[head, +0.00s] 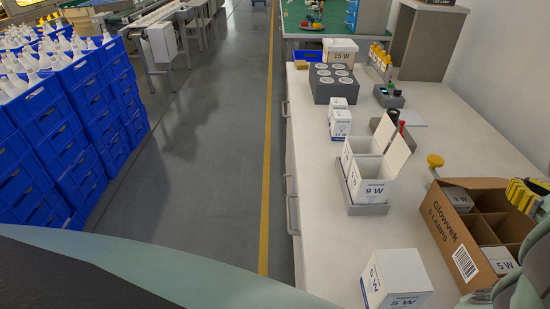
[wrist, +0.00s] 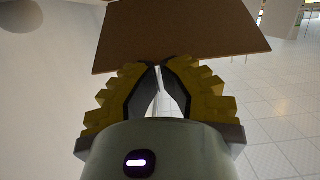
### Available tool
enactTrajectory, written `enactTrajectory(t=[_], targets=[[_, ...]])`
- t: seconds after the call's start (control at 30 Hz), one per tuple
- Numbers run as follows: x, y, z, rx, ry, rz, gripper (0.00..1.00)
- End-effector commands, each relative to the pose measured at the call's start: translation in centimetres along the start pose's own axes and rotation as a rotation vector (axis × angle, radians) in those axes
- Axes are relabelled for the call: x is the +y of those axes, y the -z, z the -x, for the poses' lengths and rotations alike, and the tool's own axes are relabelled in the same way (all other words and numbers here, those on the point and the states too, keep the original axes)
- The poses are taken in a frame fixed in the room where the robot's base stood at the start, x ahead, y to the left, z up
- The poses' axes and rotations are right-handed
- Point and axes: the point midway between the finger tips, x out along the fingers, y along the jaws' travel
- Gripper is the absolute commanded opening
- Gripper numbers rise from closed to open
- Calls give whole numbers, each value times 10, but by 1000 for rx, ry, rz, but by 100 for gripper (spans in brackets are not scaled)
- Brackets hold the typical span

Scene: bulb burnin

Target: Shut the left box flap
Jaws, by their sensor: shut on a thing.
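The brown Glowvek carton (head: 440,226) stands open-topped on the bench at the right, with dividers and white lamp boxes inside. My gripper (head: 522,192) is at the carton's far right corner, partly cut off by the picture edge. In the wrist view my gripper (wrist: 160,66) has its yellow fingers closed together at the edge of a flat brown cardboard panel (wrist: 180,35), which looks like a carton flap. The fingertips meet at that edge. Which flap it is, and how it joins the carton, cannot be told.
A grey tray (head: 370,209) holds white boxes with raised lids left of the carton. A white 5 W box (head: 395,280) stands at the near bench edge. A yellow knob (head: 435,160) is behind the carton.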

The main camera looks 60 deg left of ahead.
Motion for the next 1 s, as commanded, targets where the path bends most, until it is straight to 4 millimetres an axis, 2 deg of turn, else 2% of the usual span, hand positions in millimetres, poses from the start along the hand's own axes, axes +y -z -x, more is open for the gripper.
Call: enactTrajectory(t=[0.03,0.77,0.87,1.0], targets=[[-6,-5,-6,-2,20,-5,0],[-5,-3,-6,0,16,-3,0],[-4,1,-5,1,15,-1,0],[-2,18,0,2,8,5,0]])
